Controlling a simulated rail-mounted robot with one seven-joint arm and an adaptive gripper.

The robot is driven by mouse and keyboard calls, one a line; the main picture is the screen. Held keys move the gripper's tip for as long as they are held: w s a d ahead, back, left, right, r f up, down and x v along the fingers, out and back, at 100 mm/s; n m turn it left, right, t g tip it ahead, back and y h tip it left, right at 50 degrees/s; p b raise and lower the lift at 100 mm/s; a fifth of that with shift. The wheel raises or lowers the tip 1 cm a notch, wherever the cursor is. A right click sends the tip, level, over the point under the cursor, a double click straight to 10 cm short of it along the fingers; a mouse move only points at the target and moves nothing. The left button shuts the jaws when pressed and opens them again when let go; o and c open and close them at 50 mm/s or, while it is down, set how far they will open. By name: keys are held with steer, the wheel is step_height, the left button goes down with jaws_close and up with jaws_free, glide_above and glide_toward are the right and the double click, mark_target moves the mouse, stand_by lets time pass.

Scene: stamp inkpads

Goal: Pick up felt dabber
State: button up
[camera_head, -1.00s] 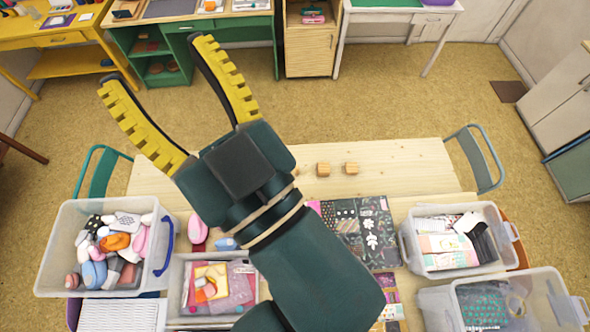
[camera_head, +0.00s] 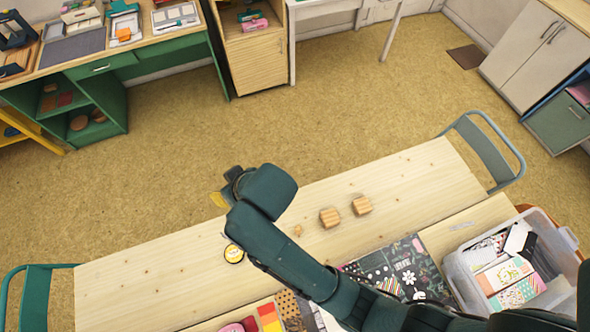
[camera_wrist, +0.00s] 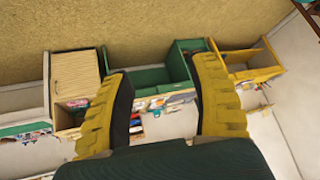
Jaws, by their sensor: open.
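I cannot single out the felt dabber with certainty in either current view. A small round yellow-topped piece (camera_head: 233,253) lies on the wooden table, just below my arm in the head view. A pink rounded piece (camera_head: 233,327) is cut off at the bottom edge. My gripper (camera_head: 219,198) is above the table's far edge, mostly hidden behind my own wrist. In the wrist view my gripper (camera_wrist: 162,75) has its two yellow ribbed fingers spread wide, with nothing between them. That view faces the floor and the far furniture, not the table.
A clear bin (camera_head: 462,275) of patterned items stands at right, beside patterned sheets (camera_head: 410,262). The table's left part is clear.

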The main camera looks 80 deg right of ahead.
steer(key=s+d+f+m+g+y+b, duration=0.1)
steer(key=s+f+g, duration=0.1)
steer(key=s+f, duration=0.3)
steer(key=s+f+m+g+b, duration=0.1)
steer(key=s+f, duration=0.1)
steer(key=f, duration=0.6)
steer(key=m+g+y+b, duration=0.2)
steer(key=g+b, duration=0.1)
steer(key=g, duration=0.1)
glide_toward(299, 230)
steer(key=f+b, duration=0.1)
steer(key=f, duration=0.3)
steer(key=f+b, duration=0.2)
steer(key=f, duration=0.2)
steer(key=shift+s+d+f, duration=0.15)
steer(key=shift+d+f, duration=0.05)
steer(key=shift+f, duration=0.2)
steer(key=f, duration=0.2)
steer(key=f+b, duration=0.1)
steer(key=f, duration=0.1)
steer(key=f+b, duration=0.1)
steer(key=f, duration=0.1)
steer(key=shift+w+d, duration=0.25)
steer(key=shift+r, duration=0.1)
jaws_close()
